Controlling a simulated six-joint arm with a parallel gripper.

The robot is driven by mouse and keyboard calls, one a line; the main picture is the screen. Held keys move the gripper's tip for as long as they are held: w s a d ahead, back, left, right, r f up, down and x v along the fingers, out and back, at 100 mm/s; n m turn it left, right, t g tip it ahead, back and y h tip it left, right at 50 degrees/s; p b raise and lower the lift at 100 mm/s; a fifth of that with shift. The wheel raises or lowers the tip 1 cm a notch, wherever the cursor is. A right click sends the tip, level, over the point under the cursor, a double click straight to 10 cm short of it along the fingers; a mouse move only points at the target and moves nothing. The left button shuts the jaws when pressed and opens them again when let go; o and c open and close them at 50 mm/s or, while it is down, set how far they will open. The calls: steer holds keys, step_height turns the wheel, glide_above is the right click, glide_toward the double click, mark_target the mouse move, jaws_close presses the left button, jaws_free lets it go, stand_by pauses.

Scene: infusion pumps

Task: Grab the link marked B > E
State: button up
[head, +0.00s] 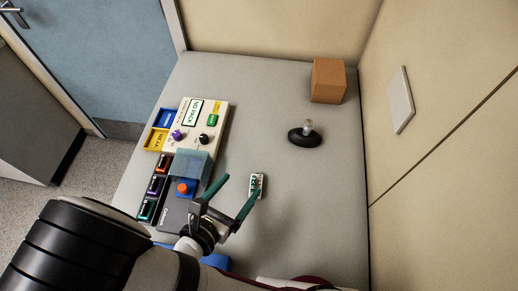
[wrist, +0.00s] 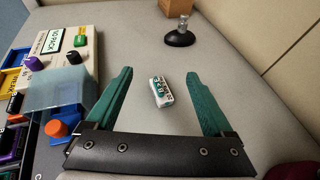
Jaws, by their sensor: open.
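A small white block with green and dark markings lies on the grey table in the head view (head: 258,181) and in the wrist view (wrist: 162,92). It is the only loose link in view, but its lettering is too small to read surely. My gripper (head: 241,185) is open and empty, with two green fingers. In the wrist view the block appears between the fingers of my gripper (wrist: 158,75), touching neither. In the head view the right finger's tip overlaps the block's edge. The height of the fingertips above it cannot be told.
A cream device (head: 207,112) labelled "NO PACK", with knobs, stands left. Beside it are a clear bluish cover (head: 193,165), an orange knob (head: 183,188) and several coloured modules (head: 157,185). A black-based bulb stand (head: 304,138) and a brown box (head: 328,81) stand farther back. Mid-table is clear.

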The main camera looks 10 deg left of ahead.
glide_toward(251, 185)
steer(key=x, duration=0.4)
steer(key=shift+w+d+f, duration=0.15)
steer(key=shift+w+f, duration=0.05)
steer(key=shift+w, duration=0.1)
steer(key=x, duration=0.6)
steer(key=shift+w+d, duration=0.1)
steer(key=shift+w, duration=0.15)
jaws_close()
